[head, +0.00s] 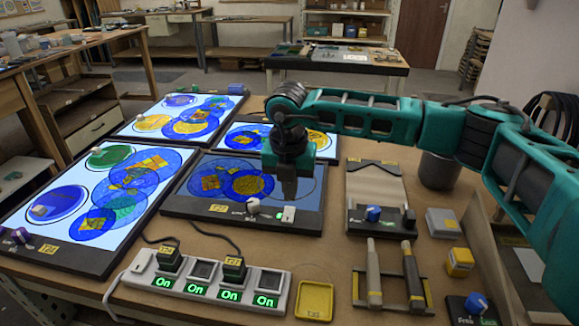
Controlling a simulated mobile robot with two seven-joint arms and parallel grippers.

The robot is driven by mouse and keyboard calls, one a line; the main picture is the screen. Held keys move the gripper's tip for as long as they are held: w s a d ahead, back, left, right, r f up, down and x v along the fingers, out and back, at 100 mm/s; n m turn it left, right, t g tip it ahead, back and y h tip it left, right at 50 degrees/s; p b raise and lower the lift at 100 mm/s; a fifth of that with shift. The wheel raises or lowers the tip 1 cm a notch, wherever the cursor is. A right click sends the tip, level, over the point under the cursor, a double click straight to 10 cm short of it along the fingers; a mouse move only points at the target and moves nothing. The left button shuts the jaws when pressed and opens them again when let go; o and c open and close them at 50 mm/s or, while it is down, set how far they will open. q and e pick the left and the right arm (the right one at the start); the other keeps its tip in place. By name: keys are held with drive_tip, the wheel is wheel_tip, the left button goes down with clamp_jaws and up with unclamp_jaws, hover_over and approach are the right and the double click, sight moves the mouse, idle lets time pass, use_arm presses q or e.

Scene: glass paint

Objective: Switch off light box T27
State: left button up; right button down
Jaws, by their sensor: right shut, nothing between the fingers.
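The middle light box (174,203) lies on the table, with a small yellow tag (218,208) on its front edge that is too small to read surely. Its panel looks dark grey-blue, much dimmer than its neighbours, under blue and yellow painted glass. On its front edge are a pale knob (253,205), a white switch (288,214) and small green lettering. My right gripper (289,198) points down just above this front edge, by the switch. It is shut and empty; I cannot tell whether it touches the switch. My left gripper is not in view.
Brightly lit light boxes stand left (35,243), behind left (128,128) and behind (328,153). A power strip (205,275) with tagged plugs shows green "On" signs. A yellow tray (314,301), a tool rack (393,280) and a blue-knobbed device (376,190) are nearby.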

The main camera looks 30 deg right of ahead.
sight(291, 209)
drive_tip(key=shift+w+d+f, duration=0.1)
drive_tip(key=shift+f, duration=0.85)
drive_tip(key=shift+w+d+f, duration=0.1)
drive_tip(key=shift+f, duration=0.8)
